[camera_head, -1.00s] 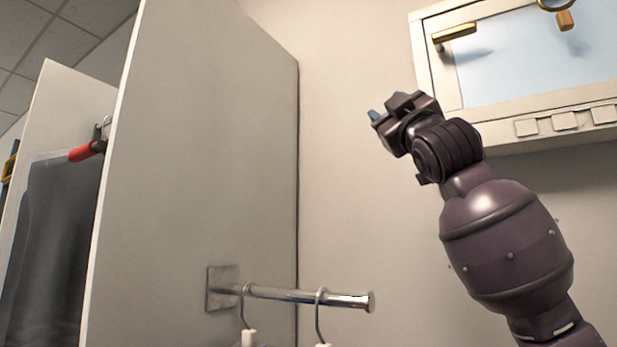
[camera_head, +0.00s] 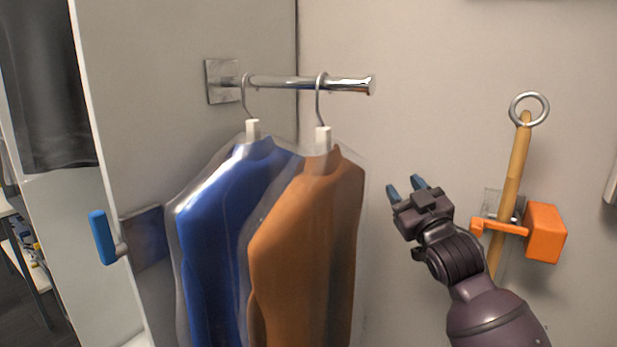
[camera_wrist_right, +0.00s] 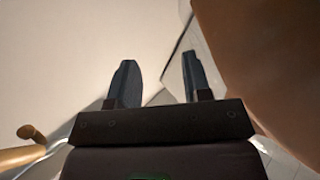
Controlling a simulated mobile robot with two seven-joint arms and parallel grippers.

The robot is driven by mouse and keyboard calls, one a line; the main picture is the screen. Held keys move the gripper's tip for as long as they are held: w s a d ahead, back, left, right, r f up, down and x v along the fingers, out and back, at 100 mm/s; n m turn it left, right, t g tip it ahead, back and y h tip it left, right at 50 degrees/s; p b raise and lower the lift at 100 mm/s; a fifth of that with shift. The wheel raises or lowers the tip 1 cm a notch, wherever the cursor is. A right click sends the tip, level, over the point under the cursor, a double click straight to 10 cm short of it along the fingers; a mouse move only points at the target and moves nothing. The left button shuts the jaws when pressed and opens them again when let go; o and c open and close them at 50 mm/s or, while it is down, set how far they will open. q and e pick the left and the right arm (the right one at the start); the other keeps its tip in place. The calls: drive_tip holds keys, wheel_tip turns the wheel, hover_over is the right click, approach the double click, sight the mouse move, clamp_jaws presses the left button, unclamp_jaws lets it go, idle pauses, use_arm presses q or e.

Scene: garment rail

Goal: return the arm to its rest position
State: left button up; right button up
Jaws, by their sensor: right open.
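My right gripper (camera_head: 406,189) is open and empty in the head view, its two blue-grey fingertips apart. It is in front of the pale wall, to the right of the brown garment (camera_head: 305,240) and clear of it in the picture. In the right wrist view the gripper (camera_wrist_right: 157,85) also shows both fingers spread with nothing between them. A brown surface fills the right side of that view. My left gripper is in neither view.
A short chrome rail (camera_head: 300,84) on the panel carries the brown garment and a blue garment (camera_head: 225,230), both in clear covers. A wooden pole (camera_head: 516,170) with a ring stands in an orange holder (camera_head: 544,233) at the right. A blue handle (camera_head: 102,237) sticks out at left.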

drive_tip(key=s+d+f+m+g+h, duration=0.1)
drive_tip(key=s+f, duration=0.2)
drive_tip(key=f, duration=0.5)
drive_tip(key=s+d+f+m+g+h, duration=0.1)
drive_tip(key=s+d+f, duration=0.15)
drive_tip(key=f, duration=0.65)
drive_tip(key=s+d+f+m+g+h, duration=0.2)
drive_tip(key=s+f+g, duration=0.1)
drive_tip(key=s+f, duration=1.1)
drive_tip(key=s+d+f+m+g+h, duration=0.1)
drive_tip(key=s+d+f+m+g, duration=0.1)
drive_tip(key=s+f, duration=1.2)
drive_tip(key=shift+s+d+g+h, duration=0.2)
drive_tip(key=shift+d+g+h, duration=0.2)
drive_tip(key=shift+d+g, duration=0.5)
drive_tip(key=shift+a, duration=0.35)
